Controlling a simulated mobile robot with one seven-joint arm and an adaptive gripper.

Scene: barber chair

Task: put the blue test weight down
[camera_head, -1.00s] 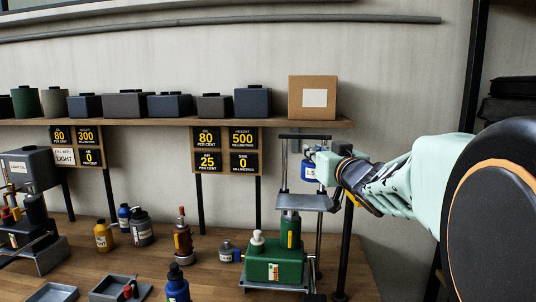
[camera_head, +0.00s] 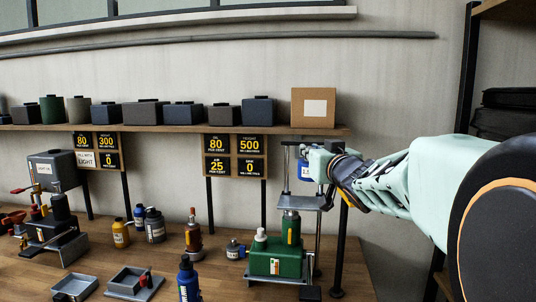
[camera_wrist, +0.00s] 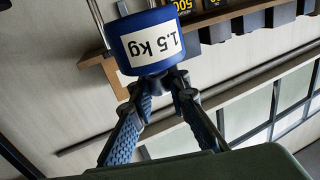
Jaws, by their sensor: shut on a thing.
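The blue test weight (camera_head: 305,173) has a white label. In the wrist view the weight (camera_wrist: 150,42) fills the top middle and its label reads 1.5 kg, upside down. My gripper (camera_head: 313,160) is shut on it, with both fingers (camera_wrist: 167,82) meeting at its near side. In the head view the weight hangs between the posts of the green jack (camera_head: 275,263), just above its grey platform (camera_head: 303,203). A small gap seems to show under it, but I cannot tell for certain whether it touches.
A crossbar (camera_head: 308,142) spans the posts close above my gripper. A shelf (camera_head: 180,129) with dark weights and a cardboard box (camera_head: 313,107) runs behind. A blue bottle (camera_head: 188,280), a red-brown bottle (camera_head: 193,238) and trays (camera_head: 134,283) stand left of the jack.

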